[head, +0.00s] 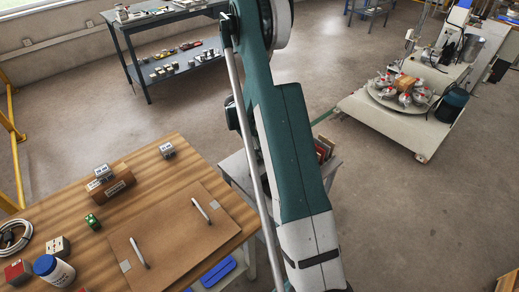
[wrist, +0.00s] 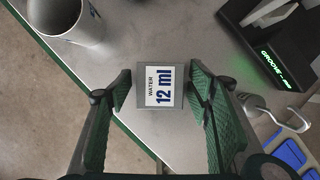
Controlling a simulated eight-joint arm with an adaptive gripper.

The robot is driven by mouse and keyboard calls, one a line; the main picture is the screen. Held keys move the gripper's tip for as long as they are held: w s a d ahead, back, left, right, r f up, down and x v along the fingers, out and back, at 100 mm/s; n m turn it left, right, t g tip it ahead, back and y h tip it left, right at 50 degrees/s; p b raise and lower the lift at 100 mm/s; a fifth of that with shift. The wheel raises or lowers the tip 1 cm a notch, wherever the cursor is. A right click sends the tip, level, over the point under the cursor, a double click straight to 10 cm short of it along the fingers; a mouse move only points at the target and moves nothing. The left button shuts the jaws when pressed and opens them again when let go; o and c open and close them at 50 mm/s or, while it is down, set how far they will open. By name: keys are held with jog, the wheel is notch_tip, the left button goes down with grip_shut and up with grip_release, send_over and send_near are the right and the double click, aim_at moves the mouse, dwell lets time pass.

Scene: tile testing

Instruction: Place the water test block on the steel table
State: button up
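The water test block (wrist: 160,86) is a small grey block with a white label reading "WATER 12 ml" in the wrist view. My gripper (wrist: 159,88) has one green-padded finger on each side of it, very close to its sides. I cannot tell whether the fingers press on the block or leave a slim gap, nor whether it rests on the surface below. Below it is a grey metal-looking tabletop (wrist: 120,45) with a green edge, probably the steel table. In the head view my arm hides the gripper and the block.
A grey cup (wrist: 72,18) stands left of the block, and a black device marked "GROOVE" (wrist: 275,50) stands right. A wooden table (head: 150,165) holds a brown board (head: 180,235) and small blocks.

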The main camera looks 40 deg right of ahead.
jog(key=shift+r, duration=0.15)
jog(key=p+v, duration=0.3)
jog(key=v, duration=0.9)
dwell(0.7)
jog(key=s+a+r+m+t, duration=0.2)
jog(key=s+a+r+t, duration=0.15)
jog(key=a+r, duration=0.8)
jog(key=s+a+r+m+t, duration=0.2)
jog(key=s+a+r, duration=0.2)
jog(key=a+r, duration=0.75)
jog(key=s+a+r+m+t+y, duration=0.1)
jog(key=s+a+r, duration=0.3)
jog(key=s+a, duration=0.4)
jog(key=s+a+r+m+t+y, duration=0.2)
jog(key=s+a+r+m+t, duration=0.2)
jog(key=s+a, duration=0.4)
jog(key=s, duration=0.6)
jog(key=shift+a+r, duration=0.25)
jog(key=shift+a, duration=0.05)
